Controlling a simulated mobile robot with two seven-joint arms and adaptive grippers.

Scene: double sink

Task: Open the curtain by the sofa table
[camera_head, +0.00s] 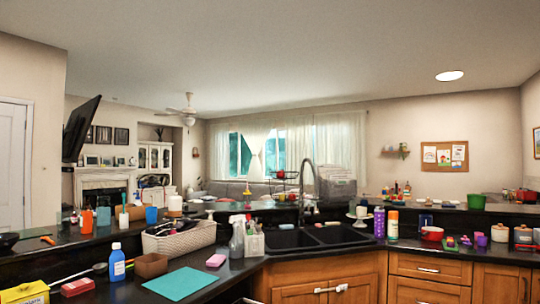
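Pale, sheer curtains (340,140) hang over the wide window on the far wall, beyond the kitchen counter. They are partly parted, and blue-green window glass (275,153) shows in gaps at the left and middle. The right part of the window is covered by curtain. A grey sofa (235,190) stands below the window, mostly hidden behind the raised counter. I cannot make out a sofa table. Neither my left nor my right gripper is in view.
A black double sink (318,237) with a tall faucet and a cluttered dark counter lie between me and the window. A white basket (180,240), spray bottles and several other bottles crowd it. Wooden cabinets (430,268) front the counter. A white door (14,165) is at far left.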

